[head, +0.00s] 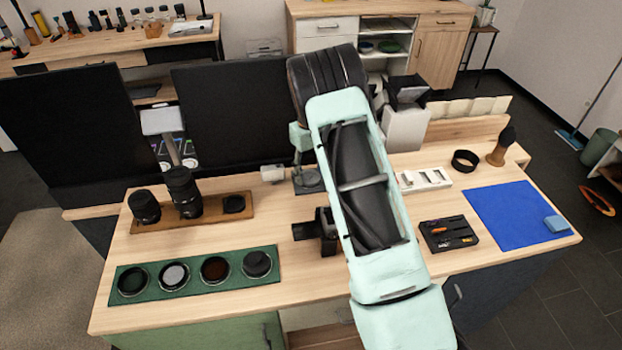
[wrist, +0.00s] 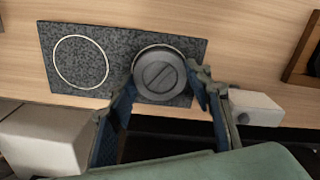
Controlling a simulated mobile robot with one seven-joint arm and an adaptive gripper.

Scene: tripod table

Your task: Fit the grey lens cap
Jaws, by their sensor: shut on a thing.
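The grey lens cap (wrist: 160,73) is a round disc with a slanted bar across its face. In the wrist view it lies over the right part of a dark speckled pad (wrist: 110,84); I cannot tell whether it touches the pad. My gripper (wrist: 165,84) has one finger on each side of the cap and is shut on it. A white ring outline (wrist: 81,63) on the pad's left part is empty. There, a dark lens (head: 183,193) and a shorter one (head: 144,208) stand on a wooden tray (head: 215,217).
Pale blocks flank the fingers in the wrist view, left (wrist: 45,140) and right (wrist: 256,106). In the head view a green mat (head: 196,285) holds several round filters. A black tool tray (head: 432,242) and blue cloth (head: 510,212) lie right of my arm. The front-left bench edge is clear.

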